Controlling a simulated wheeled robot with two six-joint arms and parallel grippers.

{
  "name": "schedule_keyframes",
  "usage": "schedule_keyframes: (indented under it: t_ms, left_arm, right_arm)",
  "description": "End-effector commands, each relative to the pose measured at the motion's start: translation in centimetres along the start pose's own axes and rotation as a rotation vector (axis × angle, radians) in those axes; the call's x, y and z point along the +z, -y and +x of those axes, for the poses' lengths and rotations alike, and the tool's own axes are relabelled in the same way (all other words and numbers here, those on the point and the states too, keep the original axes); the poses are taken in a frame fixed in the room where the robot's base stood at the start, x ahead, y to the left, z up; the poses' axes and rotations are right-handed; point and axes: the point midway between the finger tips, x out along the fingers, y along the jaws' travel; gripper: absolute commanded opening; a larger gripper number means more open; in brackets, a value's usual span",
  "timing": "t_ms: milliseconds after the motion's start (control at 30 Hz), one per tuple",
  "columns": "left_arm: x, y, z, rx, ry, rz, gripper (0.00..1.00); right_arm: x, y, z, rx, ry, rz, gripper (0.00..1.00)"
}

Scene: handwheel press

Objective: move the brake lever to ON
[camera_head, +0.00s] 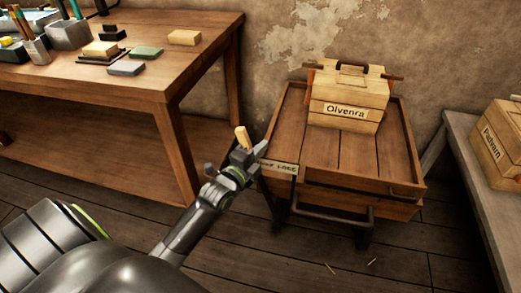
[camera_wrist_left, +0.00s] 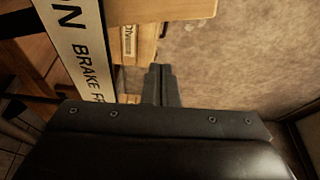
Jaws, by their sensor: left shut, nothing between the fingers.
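A short pale wooden handle (camera_head: 242,136), which looks like the brake lever's grip, stands up just behind my left gripper (camera_head: 260,148). The lever's lower part is hidden, and I cannot tell whether gripper and handle touch. In the wrist view my left gripper (camera_wrist_left: 161,82) is shut with nothing in it, beside the plate. My right gripper is not in view.
A crate (camera_head: 347,96) labelled "Olvenra" sits on the cart. A workbench (camera_head: 140,85) with blocks and tool holders stands at left. A bench (camera_head: 468,150) with another crate (camera_head: 497,145) stands at right. Plank floor (camera_head: 310,265) is open in front of the cart.

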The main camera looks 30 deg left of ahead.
Motion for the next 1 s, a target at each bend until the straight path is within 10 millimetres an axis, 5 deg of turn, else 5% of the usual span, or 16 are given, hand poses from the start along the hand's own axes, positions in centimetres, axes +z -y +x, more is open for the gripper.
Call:
schedule_keyframes:
  t_ms: [500, 1000]
  left_arm:
    - [-0.1, -0.8, -8.2, 0.002, 0.0, -0.003, 0.0]
    - [-0.2, -0.7, -9.2, 0.0, 0.0, -0.004, 0.0]
  right_arm:
    - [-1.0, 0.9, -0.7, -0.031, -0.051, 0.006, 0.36]
    - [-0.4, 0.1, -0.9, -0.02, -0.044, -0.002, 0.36]
